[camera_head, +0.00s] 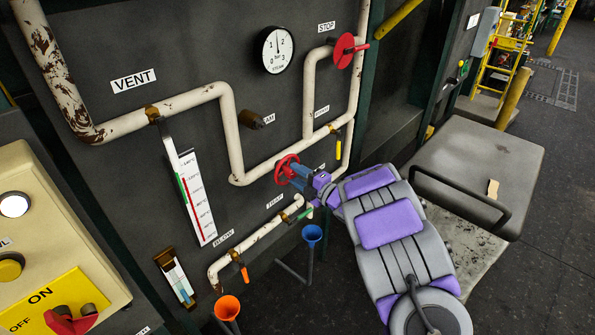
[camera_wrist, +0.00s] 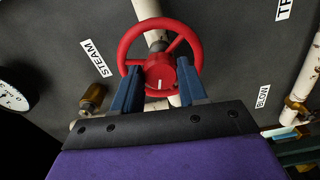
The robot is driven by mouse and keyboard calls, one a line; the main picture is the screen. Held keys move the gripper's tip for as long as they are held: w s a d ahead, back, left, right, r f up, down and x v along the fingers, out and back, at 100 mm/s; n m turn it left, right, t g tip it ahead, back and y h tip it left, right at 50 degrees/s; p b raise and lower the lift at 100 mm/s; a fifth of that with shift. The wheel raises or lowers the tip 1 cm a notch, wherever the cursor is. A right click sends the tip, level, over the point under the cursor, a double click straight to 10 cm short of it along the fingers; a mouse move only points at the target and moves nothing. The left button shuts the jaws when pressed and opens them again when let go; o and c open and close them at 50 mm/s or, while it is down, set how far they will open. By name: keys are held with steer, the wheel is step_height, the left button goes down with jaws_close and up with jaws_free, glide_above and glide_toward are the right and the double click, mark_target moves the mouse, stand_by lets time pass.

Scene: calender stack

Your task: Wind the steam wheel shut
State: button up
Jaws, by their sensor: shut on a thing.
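The red steam wheel (camera_wrist: 160,72) fills the upper middle of the wrist view, on a cream pipe beside the STEAM label (camera_wrist: 95,58). Its hub bears a short white mark. My gripper (camera_wrist: 158,78) has its two blue fingers on either side of the hub, shut on the wheel. In the head view my gripper (camera_head: 302,172) reaches the same red wheel (camera_head: 285,166) on the pipe run, partly covering it. The round gauge (camera_head: 276,50) has its needle near upright, between 1 and 2.
Another red wheel (camera_head: 345,50) sits by the STOP label. A yellow-handled valve (camera_head: 338,149) and a green-handled valve (camera_head: 301,215) are close to my gripper. Blue (camera_head: 312,234) and orange (camera_head: 227,306) funnels stand below. A control box (camera_head: 55,230) is at left.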

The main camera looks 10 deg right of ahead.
steer(key=m+p, duration=0.3)
steer(key=m, duration=0.1)
steer(key=shift+d+m, duration=0.1)
steer(key=shift+m, duration=0.3)
steer(key=m+p, duration=0.4)
steer(key=shift+f+m, duration=0.15)
steer(key=shift+m, duration=0.15)
steer(key=m+p, duration=0.4)
steer(key=m, duration=0.1)
steer(key=shift+s+f, duration=0.15)
steer(key=shift+f, duration=0.05)
steer(key=m+p, duration=0.2)
steer(key=m, duration=0.1)
steer(key=m+p, duration=0.3)
steer(key=shift+a+m, duration=0.25)
steer(key=shift+m, duration=0.15)
steer(key=m+p, duration=0.1)
steer(key=m, duration=0.2)
steer(key=shift+s+m+p, duration=0.1)
steer(key=shift+m+p, duration=0.2)
steer(key=shift+p, duration=0.1)
steer(key=m+p, duration=0.1)
steer(key=m, duration=0.2)
steer(key=shift+a+r, duration=0.1)
steer(key=shift+m+p, duration=0.65)
steer(key=shift+m, duration=1.35)
